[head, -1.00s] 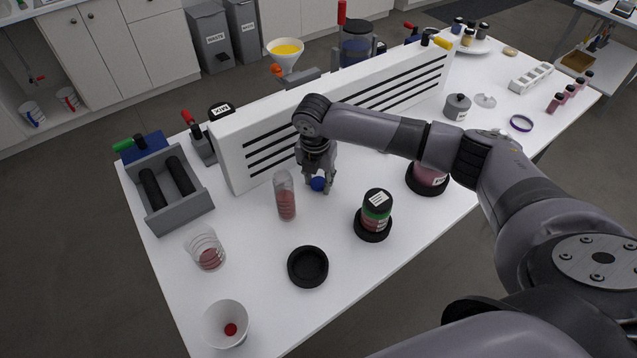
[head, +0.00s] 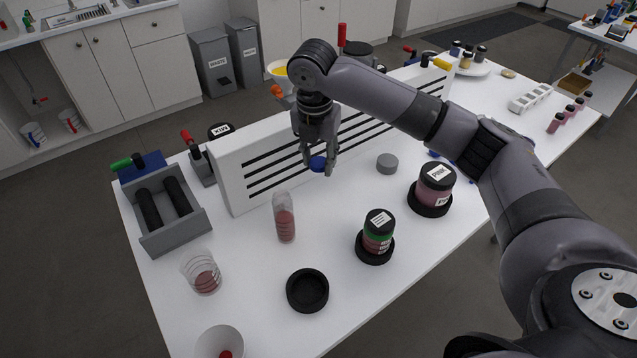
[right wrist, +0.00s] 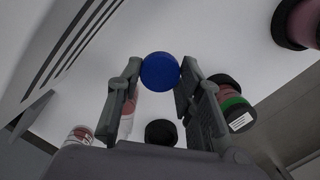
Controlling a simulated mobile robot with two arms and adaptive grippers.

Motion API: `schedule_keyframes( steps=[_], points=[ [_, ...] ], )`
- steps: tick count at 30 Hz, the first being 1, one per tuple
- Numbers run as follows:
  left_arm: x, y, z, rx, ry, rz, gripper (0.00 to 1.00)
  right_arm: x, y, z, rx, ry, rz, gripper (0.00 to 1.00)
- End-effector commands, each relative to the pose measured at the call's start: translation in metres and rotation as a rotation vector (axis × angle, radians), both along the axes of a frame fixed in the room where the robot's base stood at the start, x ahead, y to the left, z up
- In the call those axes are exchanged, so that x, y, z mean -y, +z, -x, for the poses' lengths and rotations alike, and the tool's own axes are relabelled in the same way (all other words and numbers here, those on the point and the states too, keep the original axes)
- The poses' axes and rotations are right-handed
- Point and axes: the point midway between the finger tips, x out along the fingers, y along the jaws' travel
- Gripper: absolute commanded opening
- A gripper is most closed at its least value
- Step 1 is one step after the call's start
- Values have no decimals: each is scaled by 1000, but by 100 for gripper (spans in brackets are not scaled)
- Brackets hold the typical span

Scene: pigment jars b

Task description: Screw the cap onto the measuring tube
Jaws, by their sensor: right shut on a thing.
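The measuring tube (head: 284,217) stands upright on the white table, clear, with dark red contents and no cap on its top. It also shows in the right wrist view (right wrist: 130,118), partly hidden behind a finger. The blue cap (head: 317,163) is between the fingertips of my right gripper (head: 319,168). In the right wrist view the cap (right wrist: 160,71) sits between both fingertips. The right gripper is shut on it and holds it above the table, to the right of the tube and higher than its top. My left gripper is not in view.
A white slotted panel (head: 232,183) stands behind the tube. A grey roller tray (head: 172,236), a clear cup (head: 201,273), a black round holder (head: 307,291), a red-and-green jar (head: 377,233) and a pink jar (head: 434,186) surround it. The table between tube and jar is bare.

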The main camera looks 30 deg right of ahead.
Motion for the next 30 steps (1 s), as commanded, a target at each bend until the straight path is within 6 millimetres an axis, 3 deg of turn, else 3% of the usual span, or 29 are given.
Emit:
schedule_keyframes(
  steps=[6, 12, 25, 30],
  points=[
    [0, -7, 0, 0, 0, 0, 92, -1, 40, 0, 1, 1, -1, 23],
    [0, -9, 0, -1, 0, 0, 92, 0, 59, 0, 0, 1, 0, 23],
    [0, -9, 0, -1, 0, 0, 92, -1, 63, 0, -1, 1, -1, 23],
    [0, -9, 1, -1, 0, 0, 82, -2, 62, 2, -1, -19, 0, 23]
  ],
)
